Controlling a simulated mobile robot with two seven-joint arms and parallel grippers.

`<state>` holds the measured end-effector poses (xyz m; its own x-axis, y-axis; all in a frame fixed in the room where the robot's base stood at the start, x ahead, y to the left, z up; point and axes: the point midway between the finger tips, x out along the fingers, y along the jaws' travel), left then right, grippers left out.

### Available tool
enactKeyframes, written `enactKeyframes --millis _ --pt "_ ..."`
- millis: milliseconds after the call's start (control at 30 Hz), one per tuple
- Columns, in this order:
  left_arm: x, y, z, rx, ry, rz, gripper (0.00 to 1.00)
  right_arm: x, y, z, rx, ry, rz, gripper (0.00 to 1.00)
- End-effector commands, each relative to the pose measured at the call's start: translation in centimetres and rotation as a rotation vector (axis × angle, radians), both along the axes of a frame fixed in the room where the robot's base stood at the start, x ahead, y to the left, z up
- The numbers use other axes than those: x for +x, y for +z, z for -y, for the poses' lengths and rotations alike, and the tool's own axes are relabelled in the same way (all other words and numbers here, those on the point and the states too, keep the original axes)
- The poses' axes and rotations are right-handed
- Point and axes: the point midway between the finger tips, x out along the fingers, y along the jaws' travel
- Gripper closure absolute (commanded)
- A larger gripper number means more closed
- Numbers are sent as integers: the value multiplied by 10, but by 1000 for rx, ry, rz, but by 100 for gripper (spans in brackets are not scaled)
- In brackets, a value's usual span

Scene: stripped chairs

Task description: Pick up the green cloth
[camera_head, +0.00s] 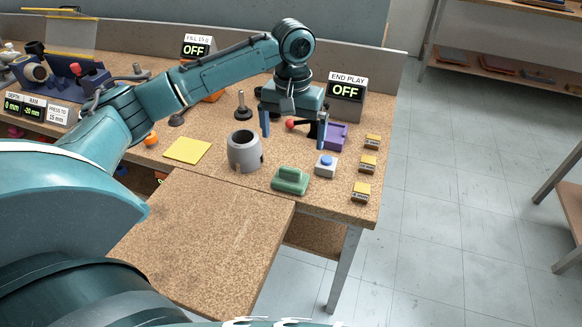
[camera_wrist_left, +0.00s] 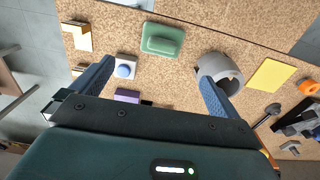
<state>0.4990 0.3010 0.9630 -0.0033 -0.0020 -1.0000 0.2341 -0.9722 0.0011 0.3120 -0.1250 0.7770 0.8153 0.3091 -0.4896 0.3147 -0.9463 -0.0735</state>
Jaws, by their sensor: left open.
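The green cloth (camera_head: 290,180) is a compact green pad with a raised, rounded top. It lies near the front edge of the bench, between the grey cylinder and the blue-buttoned box. It also shows in the left wrist view (camera_wrist_left: 162,40), beyond the fingertips and roughly between their lines. My left gripper (camera_head: 294,133) is open and points down, with blue fingers spread wide. It is above the bench, farther back than the cloth and apart from it. In the left wrist view the left gripper (camera_wrist_left: 155,70) has nothing between its fingers. My right gripper is not in view.
A grey hollow cylinder (camera_head: 244,151) stands left of the cloth. A white box with a blue button (camera_head: 326,166) is to its right. A yellow sheet (camera_head: 187,150), a purple tray (camera_head: 335,135) and an END PLAY display (camera_head: 346,88) are nearby. A lower board (camera_head: 205,240) in front is bare.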

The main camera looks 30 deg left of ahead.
Motion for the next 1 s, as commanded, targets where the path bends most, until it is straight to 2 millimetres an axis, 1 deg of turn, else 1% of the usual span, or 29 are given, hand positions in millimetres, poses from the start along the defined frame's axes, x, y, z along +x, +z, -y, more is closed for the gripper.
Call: enactKeyframes --millis 67,300,400,633,900,1000 --pt "-1 -8 -1 1 1 -4 0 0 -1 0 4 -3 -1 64" --pt "-1 -54 -1 1 1 -4 0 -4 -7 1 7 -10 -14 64" --pt "-1 -68 -1 1 1 -2 0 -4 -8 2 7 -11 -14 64" --pt "-1 -84 -2 2 1 -1 0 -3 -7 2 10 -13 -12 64" --pt "-2 -123 -4 1 -1 0 0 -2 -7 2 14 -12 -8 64" --pt "-2 -129 -5 1 -1 0 0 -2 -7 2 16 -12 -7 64"
